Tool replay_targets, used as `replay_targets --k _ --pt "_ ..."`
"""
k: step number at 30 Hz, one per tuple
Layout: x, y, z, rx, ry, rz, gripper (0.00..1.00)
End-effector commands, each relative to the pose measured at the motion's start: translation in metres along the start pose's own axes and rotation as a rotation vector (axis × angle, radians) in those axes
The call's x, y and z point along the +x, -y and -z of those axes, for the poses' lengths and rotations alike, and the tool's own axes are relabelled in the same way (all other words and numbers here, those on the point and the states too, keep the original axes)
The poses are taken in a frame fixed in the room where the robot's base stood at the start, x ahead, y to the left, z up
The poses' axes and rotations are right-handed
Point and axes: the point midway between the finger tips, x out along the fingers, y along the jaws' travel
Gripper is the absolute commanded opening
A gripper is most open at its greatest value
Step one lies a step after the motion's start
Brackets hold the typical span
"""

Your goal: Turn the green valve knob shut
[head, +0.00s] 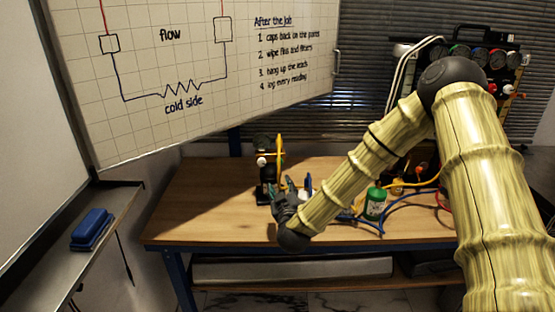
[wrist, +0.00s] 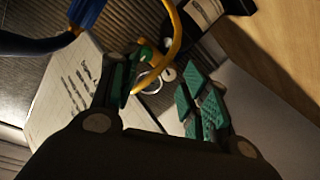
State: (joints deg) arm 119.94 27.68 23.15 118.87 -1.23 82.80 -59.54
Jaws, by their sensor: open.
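A black rig (head: 506,52) hangs at the upper right in the head view, with a row of round coloured pieces. My gripper (head: 282,187) is over the bench, just right of a small black stand (head: 267,182) with a yellow hose loop (head: 280,150). In the wrist view my gripper (wrist: 163,72) is open, its green-padded fingers spread. A round pale-rimmed piece (wrist: 149,83) and the yellow hose (wrist: 176,42) show between and beyond them. No green knob is clear there.
The wooden bench (head: 205,205) is clear at its left. A whiteboard (head: 215,100) hangs above at the left. A blue eraser (head: 92,229) rests on a side ledge.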

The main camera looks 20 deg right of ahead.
Motion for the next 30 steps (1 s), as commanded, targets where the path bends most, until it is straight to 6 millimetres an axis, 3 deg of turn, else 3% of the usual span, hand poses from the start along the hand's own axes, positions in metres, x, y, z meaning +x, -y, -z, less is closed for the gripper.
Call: replay_targets --k 3,7,21,30 --pt "0.008 -0.017 0.015 -0.013 -0.025 -0.043 0.46" --pt "0.017 -0.023 0.017 -0.017 -0.029 -0.055 0.46" --pt "0.087 -0.026 0.019 -0.016 -0.027 -0.053 0.46" --pt "0.114 -0.024 0.019 -0.016 -0.028 -0.050 0.46"
